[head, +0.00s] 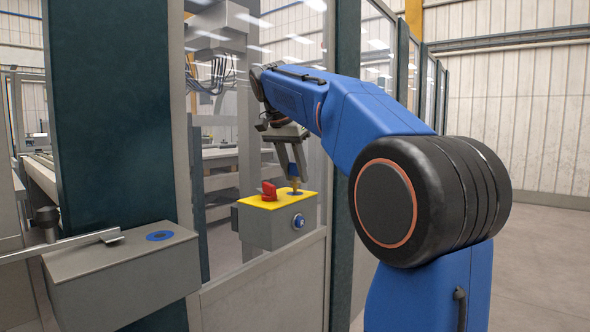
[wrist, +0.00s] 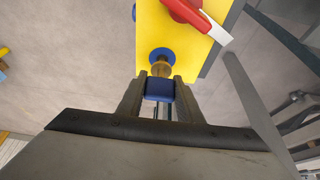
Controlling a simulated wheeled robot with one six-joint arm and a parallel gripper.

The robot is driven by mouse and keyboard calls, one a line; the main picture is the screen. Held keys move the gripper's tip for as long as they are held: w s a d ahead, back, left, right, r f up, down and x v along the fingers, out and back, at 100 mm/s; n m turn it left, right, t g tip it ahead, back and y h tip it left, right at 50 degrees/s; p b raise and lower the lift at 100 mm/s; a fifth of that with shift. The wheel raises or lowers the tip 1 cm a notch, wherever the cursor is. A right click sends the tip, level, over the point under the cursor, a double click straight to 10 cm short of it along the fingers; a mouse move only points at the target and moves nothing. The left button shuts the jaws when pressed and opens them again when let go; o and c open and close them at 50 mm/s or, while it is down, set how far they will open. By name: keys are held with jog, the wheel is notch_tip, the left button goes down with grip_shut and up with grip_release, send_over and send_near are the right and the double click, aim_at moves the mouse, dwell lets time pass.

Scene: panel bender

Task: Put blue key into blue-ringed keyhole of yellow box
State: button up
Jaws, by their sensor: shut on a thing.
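The yellow box has a yellow top (head: 254,203) on a grey body fixed at the fence; its top also shows in the wrist view (wrist: 186,44). A blue-ringed keyhole (wrist: 152,54) lies in that top. My gripper (head: 290,172) is above the box, pointing down. Its fingers are shut on the blue head of the blue key (wrist: 160,89). The key's brass shaft (head: 295,185) points down at the ring and appears to meet it. I cannot tell how deep the tip sits, as the shaft covers the hole.
A red switch handle (head: 268,190) stands on the yellow top, close to the left of the keyhole. A blue round button (head: 298,221) is on the box's side. A separate grey box (head: 120,262) with a blue ring (head: 160,236) stands at the front left. Glass fence panels are behind.

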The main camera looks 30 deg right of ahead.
jog(key=shift+f, duration=0.6)
jog(key=shift+f, duration=0.35)
jog(key=shift+f, duration=0.3)
jog(key=o, duration=1.1)
jog(key=v, duration=1.7)
jog(key=shift+r, duration=0.2)
